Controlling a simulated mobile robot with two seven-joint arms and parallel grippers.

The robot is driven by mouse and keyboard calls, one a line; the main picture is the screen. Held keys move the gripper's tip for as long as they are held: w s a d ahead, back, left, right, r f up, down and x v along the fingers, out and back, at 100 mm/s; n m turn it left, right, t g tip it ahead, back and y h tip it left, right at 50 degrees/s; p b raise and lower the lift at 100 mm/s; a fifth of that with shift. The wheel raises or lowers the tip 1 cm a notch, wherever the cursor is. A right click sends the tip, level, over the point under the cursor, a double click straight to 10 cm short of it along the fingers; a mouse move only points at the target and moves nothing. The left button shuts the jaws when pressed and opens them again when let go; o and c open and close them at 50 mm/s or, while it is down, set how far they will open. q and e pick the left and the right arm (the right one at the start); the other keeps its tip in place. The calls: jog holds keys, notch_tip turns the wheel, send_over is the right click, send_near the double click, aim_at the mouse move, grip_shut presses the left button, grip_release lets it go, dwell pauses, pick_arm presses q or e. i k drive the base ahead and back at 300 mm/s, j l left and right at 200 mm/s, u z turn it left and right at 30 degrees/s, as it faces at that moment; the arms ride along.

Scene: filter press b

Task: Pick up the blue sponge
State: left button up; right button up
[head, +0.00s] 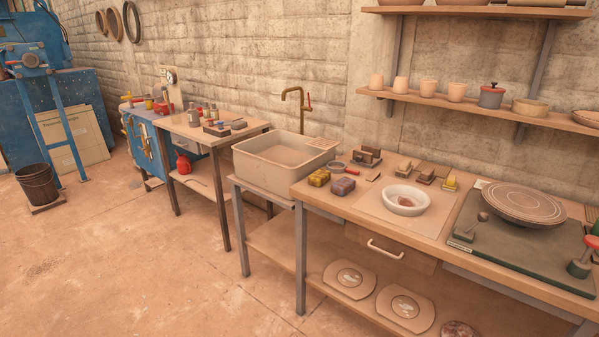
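No plainly blue sponge shows in the head view. Two small sponge-like blocks lie at the left end of the wooden workbench (330,204), just right of the sink. One is yellow (319,177). The other, a dull purple-grey block (343,186), lies just right of and nearer than the yellow one; it is the closest to blue, and its exact colour is hard to tell in the warm light. The two blocks are close together, and nothing covers them. Neither of my grippers is in view.
A beige sink (284,182) with a brass tap (301,108) adjoins the bench's left end. A white bowl (404,200), a red-handled tool (352,171) and small wooden blocks surround the sponges. A round wheel (530,203) stands right. Open floor lies front left.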

aim_at(346, 185)
jog(key=z, duration=0.3)
jog(key=i+z, duration=0.45)
jog(key=i+j+z, duration=0.25)
jog(key=i+z, duration=0.15)
jog(key=i+j, duration=0.4)
jog(key=i, duration=0.2)
jog(key=z, duration=0.05)
